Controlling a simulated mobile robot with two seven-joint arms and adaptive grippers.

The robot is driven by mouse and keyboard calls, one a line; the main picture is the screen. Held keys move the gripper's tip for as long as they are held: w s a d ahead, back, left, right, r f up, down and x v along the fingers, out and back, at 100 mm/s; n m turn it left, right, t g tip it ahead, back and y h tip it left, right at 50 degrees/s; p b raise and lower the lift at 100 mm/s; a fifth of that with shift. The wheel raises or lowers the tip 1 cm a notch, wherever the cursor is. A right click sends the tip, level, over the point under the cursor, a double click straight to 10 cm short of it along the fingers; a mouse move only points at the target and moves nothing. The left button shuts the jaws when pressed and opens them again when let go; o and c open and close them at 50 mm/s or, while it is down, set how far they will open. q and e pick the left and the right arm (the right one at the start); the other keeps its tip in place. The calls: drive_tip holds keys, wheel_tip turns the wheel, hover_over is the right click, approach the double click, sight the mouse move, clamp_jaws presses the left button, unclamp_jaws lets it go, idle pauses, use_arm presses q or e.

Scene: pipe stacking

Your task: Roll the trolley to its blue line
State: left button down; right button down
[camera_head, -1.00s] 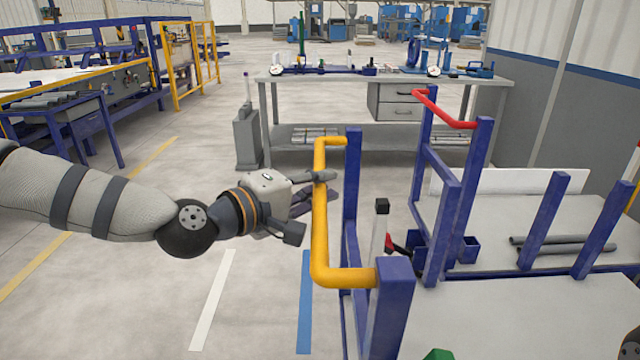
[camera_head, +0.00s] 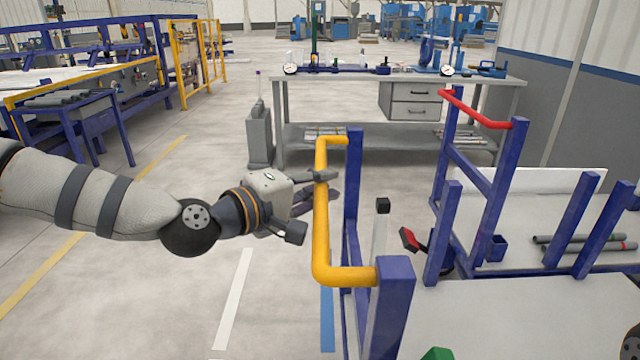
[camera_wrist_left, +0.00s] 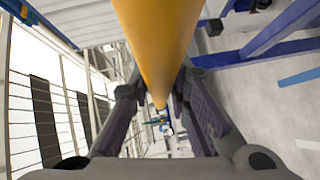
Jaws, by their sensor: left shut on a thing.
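The trolley has a blue frame (camera_head: 395,300), a pale deck (camera_head: 500,315) and a yellow handle (camera_head: 321,235) on its left end. The left wrist view shows the yellow bar (camera_wrist_left: 160,45) running between the two fingers (camera_wrist_left: 165,105). The blue line (camera_head: 328,325) on the floor lies just left of the trolley frame, partly hidden behind the handle. My right gripper is out of view.
A second blue-framed trolley with a red handle (camera_head: 478,112) stands close behind, with dark pipes (camera_head: 580,245) on it. A grey workbench (camera_head: 400,78) is further back. A white floor line (camera_head: 233,300) lies left of the blue one.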

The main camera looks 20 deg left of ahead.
use_arm(q)
drive_tip(key=shift+r, duration=0.1)
drive_tip(key=c, duration=1.5)
unclamp_jaws()
drive_tip(key=v, duration=1.2)
